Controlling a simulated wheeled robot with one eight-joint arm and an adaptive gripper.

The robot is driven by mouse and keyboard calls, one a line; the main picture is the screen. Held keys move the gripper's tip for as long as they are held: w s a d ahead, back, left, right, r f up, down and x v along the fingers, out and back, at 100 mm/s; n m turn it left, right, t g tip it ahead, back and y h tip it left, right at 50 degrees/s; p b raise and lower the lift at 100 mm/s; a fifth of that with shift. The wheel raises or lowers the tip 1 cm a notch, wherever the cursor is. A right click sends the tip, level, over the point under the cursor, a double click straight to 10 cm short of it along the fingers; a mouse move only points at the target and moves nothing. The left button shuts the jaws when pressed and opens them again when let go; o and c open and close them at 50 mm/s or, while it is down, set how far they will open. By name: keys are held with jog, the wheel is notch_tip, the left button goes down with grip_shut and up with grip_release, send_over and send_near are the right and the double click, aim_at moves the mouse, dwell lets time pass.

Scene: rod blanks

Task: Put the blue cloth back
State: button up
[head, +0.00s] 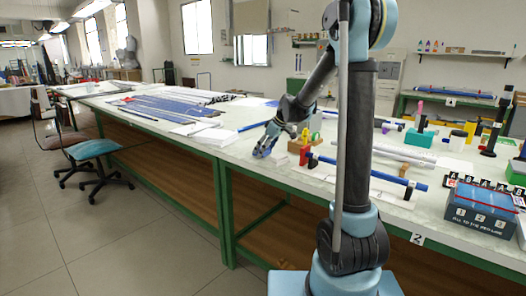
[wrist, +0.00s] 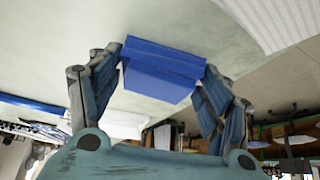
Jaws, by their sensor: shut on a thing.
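The blue cloth (wrist: 160,72) is a folded, block-like bundle in the wrist view. My gripper (wrist: 158,85) has one finger at each side of it and is shut on it. In the head view my gripper (head: 263,152) is low over the white table top (head: 228,140), close to its front edge. The cloth is small there and mostly hidden by the fingers. I cannot tell whether it touches the table.
Right of my gripper stand a red block (head: 304,155) and a blue rod (head: 370,174) on supports. A blue box (head: 482,207) with lettered tags is at the far right. Sheets and rods cover the table's left part. A chair (head: 94,155) stands on the floor at left.

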jog(key=o, duration=1.1)
jog(key=shift+f, duration=0.15)
jog(key=shift+d, duration=0.1)
jog(key=v, duration=1.7)
jog(key=shift+w+r, duration=0.15)
jog(key=shift+r, duration=0.05)
